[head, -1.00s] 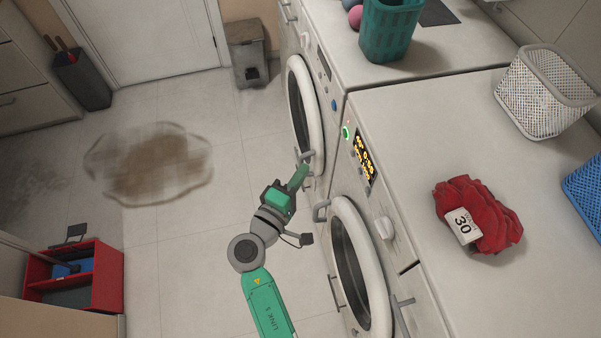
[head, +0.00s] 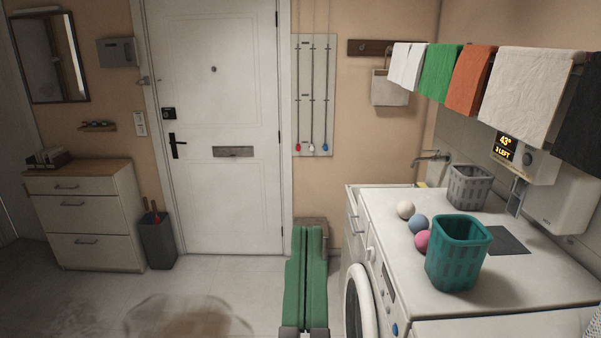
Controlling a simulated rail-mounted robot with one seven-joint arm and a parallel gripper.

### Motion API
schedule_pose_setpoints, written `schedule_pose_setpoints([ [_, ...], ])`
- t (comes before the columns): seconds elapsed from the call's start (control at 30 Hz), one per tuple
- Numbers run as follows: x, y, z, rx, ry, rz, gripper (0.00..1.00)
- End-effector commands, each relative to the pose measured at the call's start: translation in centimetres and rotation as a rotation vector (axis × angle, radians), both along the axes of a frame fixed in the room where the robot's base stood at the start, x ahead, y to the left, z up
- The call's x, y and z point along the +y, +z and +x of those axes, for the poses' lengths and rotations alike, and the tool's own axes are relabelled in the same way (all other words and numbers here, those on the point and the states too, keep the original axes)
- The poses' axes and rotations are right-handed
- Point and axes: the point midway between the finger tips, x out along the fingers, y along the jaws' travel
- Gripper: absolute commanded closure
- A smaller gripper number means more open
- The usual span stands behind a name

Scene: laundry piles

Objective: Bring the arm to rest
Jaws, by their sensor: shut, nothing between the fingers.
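My gripper (head: 309,232) shows at the bottom centre of the head view, close to the camera. Its two long green fingers lie side by side, pointing up the picture and away from me. They are shut with only a thin line between them, and nothing is held. The gripper is left of the white washing machine (head: 358,305), apart from it in the picture. The rest of my arm is out of view.
The machine top (head: 385,210) holds a teal basket (head: 458,262), a grey basket (head: 470,186) and several balls (head: 405,209). Towels (head: 525,95) hang above. A door (head: 215,90), drawers (head: 85,225) and dark bin (head: 157,242) stand behind. A brown floor stain (head: 185,318) lies left.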

Motion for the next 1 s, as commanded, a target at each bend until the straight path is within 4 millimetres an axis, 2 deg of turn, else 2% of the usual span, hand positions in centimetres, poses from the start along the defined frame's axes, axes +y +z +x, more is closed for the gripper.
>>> schedule_pose_setpoints([
  [0.03, 0.8, 3.2, -3.4, -0.096, 0.080, 0.032, 1.00],
  [0.07, 0.7, 7.0, -2.6, -0.073, 0.070, 0.028, 1.00],
  [0.1, 0.6, 9.5, -2.3, -0.065, 0.067, 0.028, 1.00],
  [0.3, 0.7, 19.2, -2.2, -0.060, 0.073, 0.034, 1.00],
  [0.4, 0.8, 22.5, -2.2, -0.058, 0.075, 0.037, 1.00],
  [0.5, 0.8, 24.3, -2.1, -0.057, 0.077, 0.038, 1.00],
  [0.57, 0.8, 24.8, -2.1, -0.056, 0.078, 0.039, 1.00],
  [1.0, 0.8, 24.5, -2.1, -0.056, 0.078, 0.039, 1.00],
])
